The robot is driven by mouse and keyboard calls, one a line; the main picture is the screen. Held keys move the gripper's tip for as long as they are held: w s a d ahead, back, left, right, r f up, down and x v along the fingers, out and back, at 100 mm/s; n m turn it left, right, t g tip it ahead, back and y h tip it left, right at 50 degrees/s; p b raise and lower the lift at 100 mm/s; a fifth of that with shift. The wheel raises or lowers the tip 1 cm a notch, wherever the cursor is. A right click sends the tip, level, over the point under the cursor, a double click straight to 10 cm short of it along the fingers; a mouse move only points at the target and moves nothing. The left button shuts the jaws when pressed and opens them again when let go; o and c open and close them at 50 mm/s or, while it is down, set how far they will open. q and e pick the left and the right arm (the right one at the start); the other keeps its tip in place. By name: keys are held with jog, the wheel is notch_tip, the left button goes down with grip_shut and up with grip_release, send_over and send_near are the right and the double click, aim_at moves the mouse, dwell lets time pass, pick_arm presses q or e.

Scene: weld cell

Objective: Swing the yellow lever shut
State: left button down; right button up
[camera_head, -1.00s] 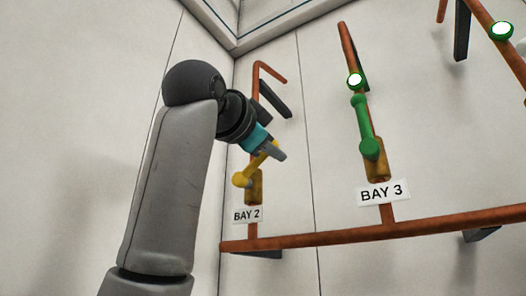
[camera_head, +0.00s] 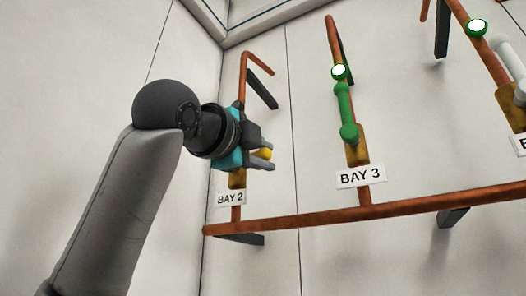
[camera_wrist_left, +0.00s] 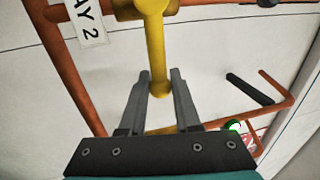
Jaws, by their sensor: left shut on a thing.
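The yellow lever (camera_head: 265,154) belongs to the valve at BAY 2. In the head view only its end shows, between the fingers of my left gripper (camera_head: 266,158); its pivot is hidden behind the gripper. In the left wrist view the lever (camera_wrist_left: 155,45) runs from its round hub at the top down to its end between the two fingers of my left gripper (camera_wrist_left: 160,85). The gripper is shut on that end. The brass valve body (camera_head: 237,180) shows partly below the gripper. My right gripper is in neither view.
A copper pipe (camera_head: 300,219) runs along the bottom, with upright branches rising from it. BAY 3 has a green lever (camera_head: 345,110) and a lit round lamp (camera_head: 339,71), right of my gripper. Dark brackets (camera_head: 262,88) stand out from the wall. A BAY 2 label (camera_head: 230,198) hangs below.

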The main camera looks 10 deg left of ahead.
pick_arm(q)
jog(key=shift+f, duration=0.15)
jog(key=c, duration=0.8)
grip_release()
jog(key=b+v, duration=0.5)
jog(key=v, duration=1)
jog(key=shift+s, duration=0.15)
